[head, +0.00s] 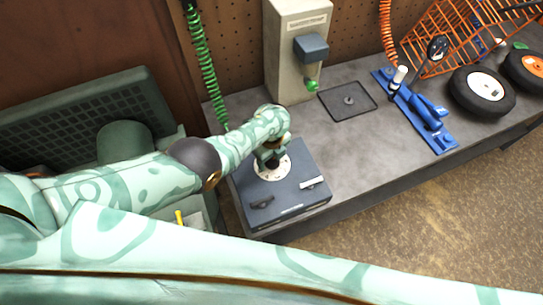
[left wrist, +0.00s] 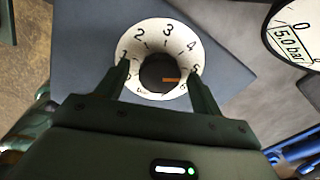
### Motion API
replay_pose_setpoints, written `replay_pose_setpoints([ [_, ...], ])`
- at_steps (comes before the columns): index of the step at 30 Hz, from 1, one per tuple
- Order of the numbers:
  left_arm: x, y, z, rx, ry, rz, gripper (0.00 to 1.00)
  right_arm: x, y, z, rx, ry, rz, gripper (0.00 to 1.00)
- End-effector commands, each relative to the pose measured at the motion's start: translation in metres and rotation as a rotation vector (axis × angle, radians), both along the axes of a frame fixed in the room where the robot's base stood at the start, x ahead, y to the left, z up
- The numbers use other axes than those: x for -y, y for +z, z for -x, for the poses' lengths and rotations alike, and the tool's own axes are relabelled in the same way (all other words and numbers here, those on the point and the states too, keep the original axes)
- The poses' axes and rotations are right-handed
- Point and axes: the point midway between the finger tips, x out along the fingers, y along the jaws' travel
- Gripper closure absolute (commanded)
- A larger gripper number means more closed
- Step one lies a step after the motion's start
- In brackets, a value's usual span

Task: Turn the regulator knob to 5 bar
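The regulator knob (left wrist: 158,73) is black with an orange mark. It sits in a white dial (left wrist: 151,54) numbered up to 6, and the mark points right, towards the 5 or just below it. My left gripper (left wrist: 159,72) is open, with one finger on each side of the dial and a visible gap to the knob. In the head view my left gripper (head: 270,155) is over the dial (head: 272,171) on the dark control box (head: 292,205). My right gripper is out of view.
The grey bench (head: 355,145) also holds a pale cabinet (head: 285,65), a black square plate (head: 346,101), a blue lift tool (head: 425,115), an orange rack (head: 440,40) and wheels (head: 482,90). A green coiled hose (head: 203,65) hangs behind the arm.

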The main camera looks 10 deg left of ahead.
Motion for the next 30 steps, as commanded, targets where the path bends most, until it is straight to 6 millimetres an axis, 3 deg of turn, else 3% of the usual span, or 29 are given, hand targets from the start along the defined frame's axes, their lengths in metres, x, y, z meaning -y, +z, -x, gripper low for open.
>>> replay_pose_setpoints([
  [11, 0.000, 0.010, -0.001, 0.002, 0.001, -0.001, 0.34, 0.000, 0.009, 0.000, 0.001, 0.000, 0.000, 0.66],
  [14, 0.000, 0.028, -0.001, 0.003, 0.001, 0.000, 0.34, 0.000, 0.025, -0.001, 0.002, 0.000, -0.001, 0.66],
  [24, 0.000, 0.118, -0.001, 0.003, 0.000, 0.001, 0.34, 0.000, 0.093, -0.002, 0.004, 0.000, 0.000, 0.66],
  [30, 0.001, 0.152, -0.001, 0.002, 0.001, 0.001, 0.34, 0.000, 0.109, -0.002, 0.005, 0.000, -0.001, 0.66],
])
